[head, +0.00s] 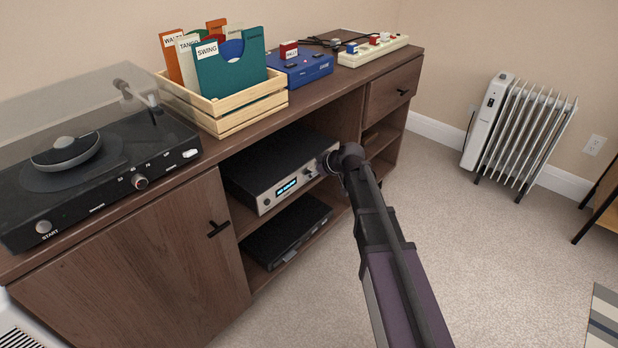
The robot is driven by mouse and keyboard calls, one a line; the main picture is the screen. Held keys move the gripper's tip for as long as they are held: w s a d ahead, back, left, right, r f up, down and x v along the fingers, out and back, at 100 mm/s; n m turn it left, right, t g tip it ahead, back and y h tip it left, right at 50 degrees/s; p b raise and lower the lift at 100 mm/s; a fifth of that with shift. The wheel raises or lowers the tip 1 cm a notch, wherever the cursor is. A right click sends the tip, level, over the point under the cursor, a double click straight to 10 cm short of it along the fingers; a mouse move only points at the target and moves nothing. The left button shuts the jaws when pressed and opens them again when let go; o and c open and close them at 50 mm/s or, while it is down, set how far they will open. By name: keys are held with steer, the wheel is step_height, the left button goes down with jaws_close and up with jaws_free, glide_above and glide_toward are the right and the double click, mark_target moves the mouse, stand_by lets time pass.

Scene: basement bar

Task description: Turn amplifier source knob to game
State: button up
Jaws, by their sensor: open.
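The amplifier (262,186) sits on the upper open shelf of the wooden cabinet, with a dark top, a silver front and a lit blue display (287,187). A small round control (267,202) shows at the left end of its front. My gripper (316,170) is at the right part of the front, open and mostly hidden by my own wrist. The right end of the front, with any knob there, is covered by the gripper and wrist. I cannot tell whether the fingers touch a knob. The display text and source labels are too small to read.
A black turntable (100,170), a wooden crate (225,118) of record sleeves, a blue box (300,68) and a white power strip (373,50) stand on the cabinet top. Another dark device (285,230) is on the shelf below. A white radiator (520,130) stands right; the carpet between is clear.

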steer(key=shift+w+a+f, duration=0.15)
steer(key=shift+a+f, duration=0.05)
steer(key=shift+f, duration=0.05)
